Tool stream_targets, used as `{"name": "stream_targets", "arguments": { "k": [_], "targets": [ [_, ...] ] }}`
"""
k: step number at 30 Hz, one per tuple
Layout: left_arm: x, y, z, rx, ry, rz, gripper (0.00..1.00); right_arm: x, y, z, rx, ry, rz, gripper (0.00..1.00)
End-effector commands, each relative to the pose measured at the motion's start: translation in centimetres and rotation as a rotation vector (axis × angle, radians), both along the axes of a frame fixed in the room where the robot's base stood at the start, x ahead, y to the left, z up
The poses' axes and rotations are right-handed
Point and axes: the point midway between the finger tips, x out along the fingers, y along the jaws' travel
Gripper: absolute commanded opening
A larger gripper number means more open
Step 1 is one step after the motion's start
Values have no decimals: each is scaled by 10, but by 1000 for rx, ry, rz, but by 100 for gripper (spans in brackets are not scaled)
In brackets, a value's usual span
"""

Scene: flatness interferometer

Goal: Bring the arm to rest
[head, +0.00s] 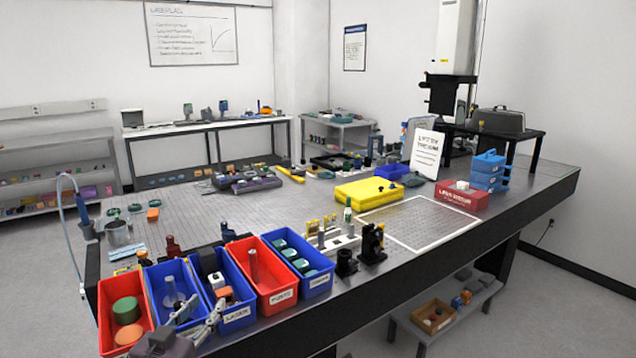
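My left gripper (203,304) comes in at the bottom left of the head view, grey, with its two fingers spread apart. Nothing shows between the fingertips. It is in front of and over the near edge of the row of bins, overlapping the blue bins in the picture; I cannot tell its exact height above them. My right gripper and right arm are not in view.
Red bins (108,290) and blue bins (318,281) with parts line the near table edge. Black optic mounts (373,245) stand right of them. A white-outlined square (418,222), a yellow case (368,193) and a red box (461,197) lie beyond. The outlined square is clear.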

Motion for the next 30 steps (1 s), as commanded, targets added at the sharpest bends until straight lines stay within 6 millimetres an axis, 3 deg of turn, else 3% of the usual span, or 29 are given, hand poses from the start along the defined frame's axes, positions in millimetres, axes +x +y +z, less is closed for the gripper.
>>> {"name": "stream_targets", "arguments": {
  "k": [6, 11, 14, 18, 24, 30],
  "targets": [
    [-36, -11, -54, 29, 154, 30, 37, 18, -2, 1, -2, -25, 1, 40],
    [-78, -18, -102, 64, 312, 54, 37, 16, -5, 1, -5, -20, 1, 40],
    [-120, -23, -137, 93, 447, 66, 37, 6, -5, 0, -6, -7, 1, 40],
    [-195, -29, -183, 138, 671, 69, 37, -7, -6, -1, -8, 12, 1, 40],
    [-282, -34, -215, 181, 909, 54, 37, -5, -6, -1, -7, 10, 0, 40],
    [-354, -37, -228, 207, 1095, 27, 37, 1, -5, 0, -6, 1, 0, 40]
  ]
}}
